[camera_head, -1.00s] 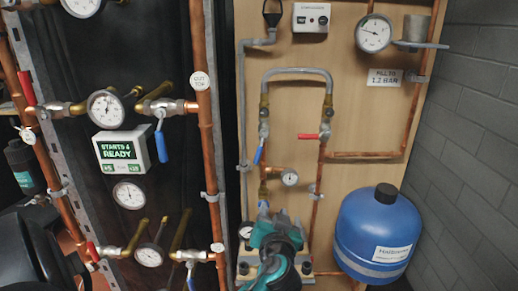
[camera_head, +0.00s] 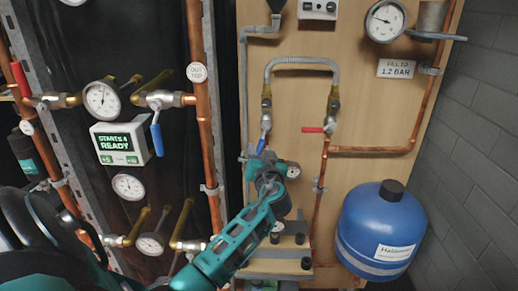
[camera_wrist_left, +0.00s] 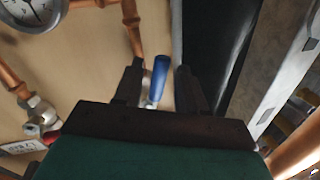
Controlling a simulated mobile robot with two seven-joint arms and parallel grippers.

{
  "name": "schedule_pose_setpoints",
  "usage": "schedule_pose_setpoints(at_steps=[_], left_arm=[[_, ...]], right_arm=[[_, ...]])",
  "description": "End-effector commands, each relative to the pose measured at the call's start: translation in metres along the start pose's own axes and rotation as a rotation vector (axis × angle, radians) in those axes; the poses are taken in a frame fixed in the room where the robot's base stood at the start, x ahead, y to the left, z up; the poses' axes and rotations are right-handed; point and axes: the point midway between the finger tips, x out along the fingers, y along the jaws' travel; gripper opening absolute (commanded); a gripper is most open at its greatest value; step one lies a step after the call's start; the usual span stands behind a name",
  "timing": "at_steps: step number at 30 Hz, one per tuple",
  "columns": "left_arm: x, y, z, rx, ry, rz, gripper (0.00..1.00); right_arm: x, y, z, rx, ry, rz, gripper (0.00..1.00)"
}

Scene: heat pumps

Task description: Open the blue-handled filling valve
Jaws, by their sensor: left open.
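The blue-handled filling valve (camera_head: 262,143) is on the wooden board, at the lower left end of the grey hose loop (camera_head: 300,60). Its handle hangs down, tilted slightly left at its lower end. My left gripper (camera_head: 262,158) is at the handle's lower end in the head view, its fingers partly hidden by the wrist. In the left wrist view the blue handle (camera_wrist_left: 159,75) lies between the two open fingers, with a gap to each side. Whether a finger touches it I cannot tell. My right gripper is not in view.
A small gauge (camera_head: 292,170) is close beside my left wrist. A pressure gauge (camera_head: 384,20), a "fill to 1.2 bar" sign (camera_head: 396,68) and a blue tank (camera_head: 378,232) are further right. Another blue-handled valve (camera_head: 157,138) is left.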

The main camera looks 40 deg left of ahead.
Motion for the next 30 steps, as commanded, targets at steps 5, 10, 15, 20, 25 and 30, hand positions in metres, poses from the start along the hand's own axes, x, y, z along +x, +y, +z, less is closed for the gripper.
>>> schedule_pose_setpoints(at_steps=[5,10,15,20,25,30], left_arm=[[0.0131,-0.0001,-0.0003,0.001,0.001,0.000,0.41],[0.0151,0.0000,0.0000,0.000,0.000,0.001,0.41],[0.0147,0.0001,0.0001,0.000,0.000,0.001,0.38],[0.0145,0.0002,0.0002,0.000,0.000,0.001,0.22],[0.0144,0.0003,0.0003,0.000,0.000,0.001,0.06],[0.0143,0.0003,0.0004,0.001,0.000,0.001,0.00]], right_arm=[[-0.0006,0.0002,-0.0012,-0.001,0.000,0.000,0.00],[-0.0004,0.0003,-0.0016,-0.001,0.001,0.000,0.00],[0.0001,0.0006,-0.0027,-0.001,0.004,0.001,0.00],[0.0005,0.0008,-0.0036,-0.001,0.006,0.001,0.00],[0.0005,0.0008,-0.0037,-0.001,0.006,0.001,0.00],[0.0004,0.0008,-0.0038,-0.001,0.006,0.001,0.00]])
